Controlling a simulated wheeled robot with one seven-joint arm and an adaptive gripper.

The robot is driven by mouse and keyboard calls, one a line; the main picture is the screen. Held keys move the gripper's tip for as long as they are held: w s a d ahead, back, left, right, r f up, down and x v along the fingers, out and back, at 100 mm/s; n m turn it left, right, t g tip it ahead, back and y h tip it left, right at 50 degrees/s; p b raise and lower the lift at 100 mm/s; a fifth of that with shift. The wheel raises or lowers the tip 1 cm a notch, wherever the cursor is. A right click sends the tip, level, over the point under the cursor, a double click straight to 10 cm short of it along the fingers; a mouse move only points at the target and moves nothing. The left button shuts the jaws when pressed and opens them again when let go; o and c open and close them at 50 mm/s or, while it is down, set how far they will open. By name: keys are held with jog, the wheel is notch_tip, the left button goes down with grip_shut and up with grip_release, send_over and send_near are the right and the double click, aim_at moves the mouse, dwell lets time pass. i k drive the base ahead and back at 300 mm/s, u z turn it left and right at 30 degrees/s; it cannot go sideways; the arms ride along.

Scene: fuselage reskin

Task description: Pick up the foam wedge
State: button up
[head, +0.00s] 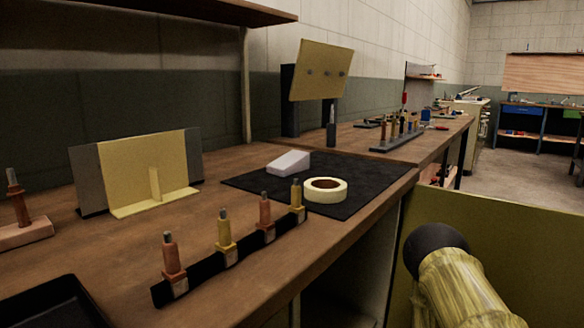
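A pale grey-white foam wedge (289,162) lies on a black mat (250,183) on the wooden workbench, in the middle of the head view. Its sloped face is up and nothing touches it. A roll of cream tape (325,190) lies just in front of it and to the right, on the same mat. My gripper does not show in this view.
A black strip holding several upright fasteners (228,250) lies in front of the mat. A yellow angled panel (150,178) stands at left, a tilted yellow plate (322,72) behind. A black tray (55,305) sits at the near left. A large olive panel (500,250) stands at right.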

aim_at(294, 162)
jog(key=k, duration=1)
jog(key=z, duration=1.85)
jog(key=i, duration=1.45)
jog(key=u, duration=3)
